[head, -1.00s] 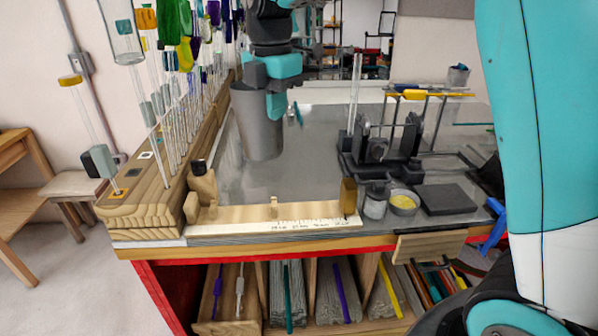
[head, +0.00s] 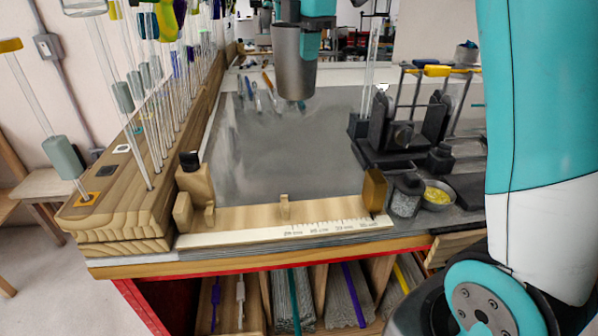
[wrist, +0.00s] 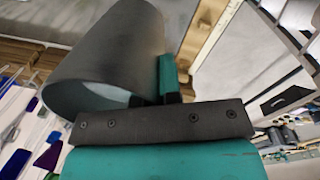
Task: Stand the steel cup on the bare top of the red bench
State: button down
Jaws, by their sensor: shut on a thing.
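The steel cup (head: 293,66) is a grey tapered cup, roughly upright, in the upper middle of the head view. My gripper (head: 312,44) is shut on its wall, with a teal finger at its right side. The cup seems to hang above the far part of the red bench's grey top (head: 285,160); I cannot tell the exact gap. In the wrist view the cup (wrist: 112,58) fills the upper left, its open rim toward the lower left, beside my gripper (wrist: 168,80). The cup's inside bottom is hidden.
A wooden rack of glass rods (head: 150,195) lines the left edge. A ruled wooden stop (head: 290,215) runs along the front. A black fixture (head: 405,130), a jar (head: 406,195) and a yellow-filled bowl (head: 437,194) stand right. Several thin tools (head: 256,95) lie behind left. The middle is clear.

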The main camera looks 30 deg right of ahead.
jog(key=shift+d+r, duration=0.15)
jog(key=shift+d, duration=0.35)
notch_tip(320, 180, down, 20)
jog(key=p, duration=0.3)
jog(key=c, duration=1.3)
grip_release()
jog(key=shift+s+f, duration=0.1)
jog(key=shift+f, duration=0.1)
notch_tip(320, 180, up, 12)
jog(key=b, duration=0.2)
jog(key=s+a+m+y, duration=0.1)
jog(key=s+a+m, duration=0.2)
jog(key=s+a, duration=0.3)
jog(key=s+a+f+m+y, duration=0.1)
jog(key=s+a+m, duration=0.3)
jog(key=s, duration=0.9)
jog(key=s+a+f+m+y, duration=0.1)
jog(key=s+a+m, duration=0.3)
jog(key=s+a, duration=0.5)
jog(key=shift+s+a+f+g+y, duration=0.2)
jog(key=shift+a+f+g+y, duration=0.1)
jog(key=shift+y, duration=0.3)
